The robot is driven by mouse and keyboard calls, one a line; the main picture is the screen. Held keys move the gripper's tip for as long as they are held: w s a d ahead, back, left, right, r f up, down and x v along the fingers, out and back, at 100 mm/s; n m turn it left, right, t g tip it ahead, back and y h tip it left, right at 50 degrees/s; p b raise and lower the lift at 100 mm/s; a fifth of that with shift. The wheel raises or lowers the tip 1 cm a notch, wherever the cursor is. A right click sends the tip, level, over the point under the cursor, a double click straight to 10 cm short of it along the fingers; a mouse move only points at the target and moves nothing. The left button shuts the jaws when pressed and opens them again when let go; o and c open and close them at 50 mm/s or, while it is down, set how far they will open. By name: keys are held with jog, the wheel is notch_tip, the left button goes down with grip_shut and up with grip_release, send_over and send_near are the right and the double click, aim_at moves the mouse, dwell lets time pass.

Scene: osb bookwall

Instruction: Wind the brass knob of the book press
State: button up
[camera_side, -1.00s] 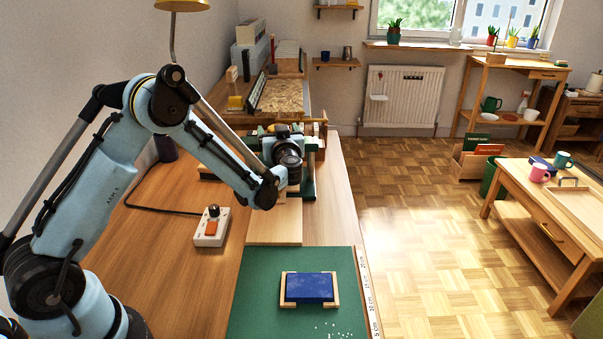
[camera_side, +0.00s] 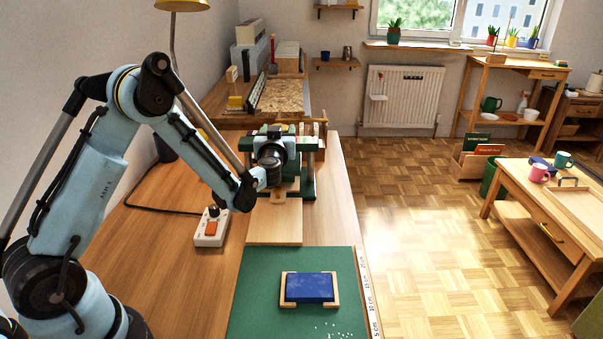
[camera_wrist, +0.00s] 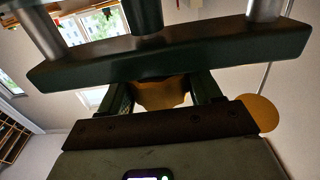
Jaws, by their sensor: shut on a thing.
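The green book press (camera_side: 308,180) stands at the far end of the bench in the side view. My gripper (camera_wrist: 162,92) is at the press, its two dark fingers shut on the brass knob (camera_wrist: 160,95) in the wrist view. The press's dark green crossbeam (camera_wrist: 170,55) and steel posts (camera_wrist: 263,8) show just beyond the fingers. In the side view my wrist hides the knob and the fingertips. A pale wooden board (camera_side: 275,223) lies in front of the press.
A blue book (camera_side: 310,287) sits in a wooden holder on the green mat (camera_side: 255,290). A switch box (camera_side: 211,228) with a red button and cable stands left of the board. A brass lamp (camera_side: 181,5) hangs above. The bench's left side is mostly clear.

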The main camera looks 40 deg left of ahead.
jog(key=shift+m+t+h, duration=1.4)
jog(key=shift+m+h, duration=0.2)
jog(key=shift+h, duration=0.8)
jog(key=o, duration=1)
jog(key=shift+c, duration=0.2)
jog(key=v, duration=0.5)
jog(key=shift+s, duration=0.15)
notch_tip(320, 180, up, 7)
